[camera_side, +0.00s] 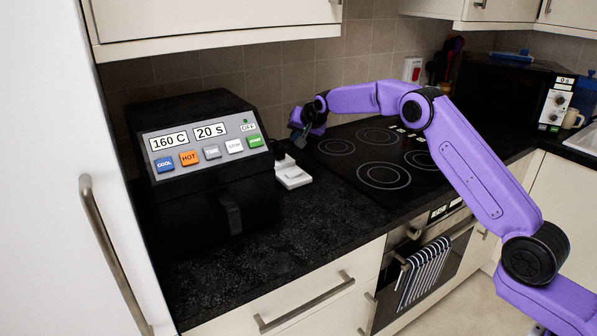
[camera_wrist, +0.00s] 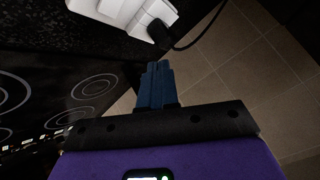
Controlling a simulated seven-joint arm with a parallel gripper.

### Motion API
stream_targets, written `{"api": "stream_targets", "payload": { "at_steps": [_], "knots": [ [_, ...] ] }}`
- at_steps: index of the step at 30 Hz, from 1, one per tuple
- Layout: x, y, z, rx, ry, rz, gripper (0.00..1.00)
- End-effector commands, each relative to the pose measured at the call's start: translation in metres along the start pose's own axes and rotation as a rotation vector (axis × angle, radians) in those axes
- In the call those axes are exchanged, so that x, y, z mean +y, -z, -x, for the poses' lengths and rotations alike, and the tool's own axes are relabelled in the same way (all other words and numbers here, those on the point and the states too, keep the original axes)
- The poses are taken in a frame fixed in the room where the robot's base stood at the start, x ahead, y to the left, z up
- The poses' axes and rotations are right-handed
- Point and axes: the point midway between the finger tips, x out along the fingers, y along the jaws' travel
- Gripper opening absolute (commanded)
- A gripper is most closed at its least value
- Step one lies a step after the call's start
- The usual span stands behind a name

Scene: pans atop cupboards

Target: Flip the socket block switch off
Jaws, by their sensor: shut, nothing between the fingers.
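The white socket block (camera_side: 291,174) lies on the black worktop just right of the air fryer. In the wrist view the socket block (camera_wrist: 118,12) is at the top, with a black plug (camera_wrist: 158,32) and cable at its right end. My gripper (camera_side: 296,131) is above and behind the block in the side view, close to the wall. In the wrist view my gripper (camera_wrist: 153,66) has its blue fingers together, empty, pointing at the plug end and apart from it.
The black air fryer (camera_side: 205,165) stands left of the block, with lit displays and coloured buttons. The hob (camera_side: 384,176) lies to the right under my arm. The tiled wall (camera_side: 270,75) is close behind my gripper. A red-and-white wall switch (camera_side: 412,69) is further right.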

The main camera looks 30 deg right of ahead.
Motion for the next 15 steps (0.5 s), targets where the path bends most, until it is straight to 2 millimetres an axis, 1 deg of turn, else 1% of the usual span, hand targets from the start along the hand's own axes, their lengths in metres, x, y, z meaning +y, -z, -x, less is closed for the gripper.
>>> {"api": "stream_targets", "payload": {
  "at_steps": [5,15],
  "knots": [
    [0.004,-0.004,-0.005,-0.001,-0.002,0.0,0.0],
    [0.025,-0.024,-0.033,-0.002,-0.003,0.0,0.0]
  ]
}}
